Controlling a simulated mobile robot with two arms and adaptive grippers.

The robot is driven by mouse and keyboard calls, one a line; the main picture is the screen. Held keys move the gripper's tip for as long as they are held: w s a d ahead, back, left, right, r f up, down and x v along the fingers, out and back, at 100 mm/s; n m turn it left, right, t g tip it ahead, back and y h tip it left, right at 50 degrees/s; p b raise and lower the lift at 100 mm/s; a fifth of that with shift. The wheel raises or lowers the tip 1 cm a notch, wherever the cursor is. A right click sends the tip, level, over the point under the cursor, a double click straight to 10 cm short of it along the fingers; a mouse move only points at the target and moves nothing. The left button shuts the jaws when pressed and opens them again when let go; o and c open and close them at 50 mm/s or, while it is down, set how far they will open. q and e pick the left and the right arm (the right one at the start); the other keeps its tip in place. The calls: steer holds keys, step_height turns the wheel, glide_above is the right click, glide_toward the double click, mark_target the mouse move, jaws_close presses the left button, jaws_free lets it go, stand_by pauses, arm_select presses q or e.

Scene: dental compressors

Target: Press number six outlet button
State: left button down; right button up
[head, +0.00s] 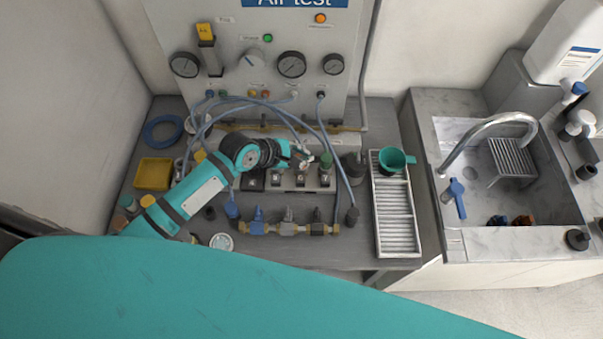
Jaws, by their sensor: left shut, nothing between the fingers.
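A low grey outlet block (290,181) with a row of dark buttons stands on the bench below the air test panel. A green round part (326,160) sits at its right end. Labels on the buttons are too small to read, so I cannot tell which is number six. My left gripper (306,158) is shut and empty, just above the back of the block toward its right half. I cannot tell whether its tip touches anything. My left arm covers part of the bench left of the block. My right gripper is not in view.
The air test panel (340,100) with gauges and hoses stands behind. A brass manifold (290,229) with valves lies in front. A slatted tray (395,215) holding a green cup (393,160) is to the right, then a sink (535,205). A yellow tray (153,173) sits left.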

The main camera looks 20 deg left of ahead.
arm_select(q)
steer(key=b, duration=0.7)
glide_above(302, 180)
step_height(302, 180, down, 7)
steer(key=shift+r, duration=0.2)
steer(key=shift+f+b, duration=0.3)
steer(key=shift+f, duration=0.85)
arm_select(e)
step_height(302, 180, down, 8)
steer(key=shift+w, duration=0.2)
arm_select(q)
steer(key=shift+f, duration=0.15)
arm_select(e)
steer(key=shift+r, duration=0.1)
